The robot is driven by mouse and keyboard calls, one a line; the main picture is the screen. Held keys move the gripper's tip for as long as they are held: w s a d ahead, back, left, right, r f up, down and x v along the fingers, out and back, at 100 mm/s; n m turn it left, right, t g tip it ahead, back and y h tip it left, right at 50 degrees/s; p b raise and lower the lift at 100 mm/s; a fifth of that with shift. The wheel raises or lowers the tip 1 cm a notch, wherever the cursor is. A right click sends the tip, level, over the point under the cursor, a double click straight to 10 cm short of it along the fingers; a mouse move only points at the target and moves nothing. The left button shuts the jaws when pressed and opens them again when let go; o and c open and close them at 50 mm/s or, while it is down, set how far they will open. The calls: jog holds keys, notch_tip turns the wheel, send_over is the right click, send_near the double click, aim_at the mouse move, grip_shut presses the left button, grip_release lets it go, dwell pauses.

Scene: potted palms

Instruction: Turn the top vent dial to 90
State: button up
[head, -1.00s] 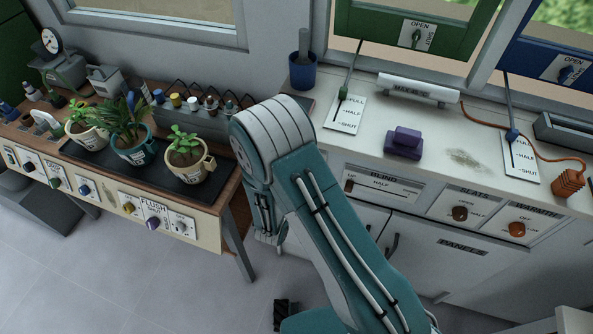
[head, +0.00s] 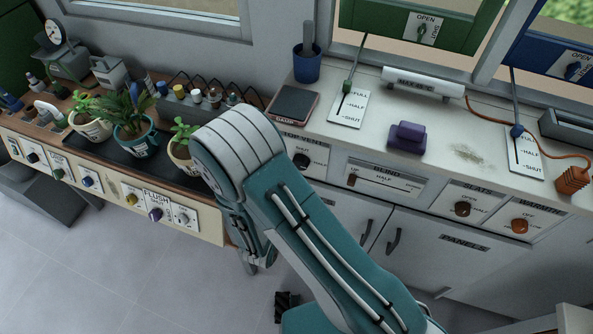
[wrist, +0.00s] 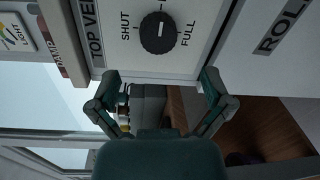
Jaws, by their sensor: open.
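The top vent dial (wrist: 158,32) is a round black knob on a white plate in the wrist view. SHUT is printed to its left and FULL to its right. Its white mark points up in that picture, between the two words. The plate's label is cut short to "TOP VE". My gripper (wrist: 161,78) is open and empty, with its two fingers apart just below the dial and not touching it. In the head view my arm hides most of the gripper.
In the wrist view a light plate (wrist: 16,34) is at the left. The head view shows potted palms (head: 132,118) on a bench with knobs, a purple block (head: 407,137) on the counter, and levers and dials along the counter. Grey floor is clear at lower left.

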jog(key=v, duration=0.4)
dwell(0.4)
jog(key=s+d+r+m+g+h, duration=0.2)
jog(key=d+r+m+g+h, duration=0.1)
jog(key=d+r+m+g, duration=0.45)
jog(key=s+d+r+m+g+h, duration=0.2)
jog(key=d+r+m+g+h, duration=0.15)
jog(key=d+r+g, duration=0.55)
jog(key=s+d+r+m+t+y, duration=0.1)
jog(key=s+r+m+t+y, duration=0.4)
jog(key=s+r+y, duration=0.5)
jog(key=shift+d+r+t+y, duration=0.45)
jog(key=shift+r+y, duration=0.45)
jog(key=shift+y, duration=0.25)
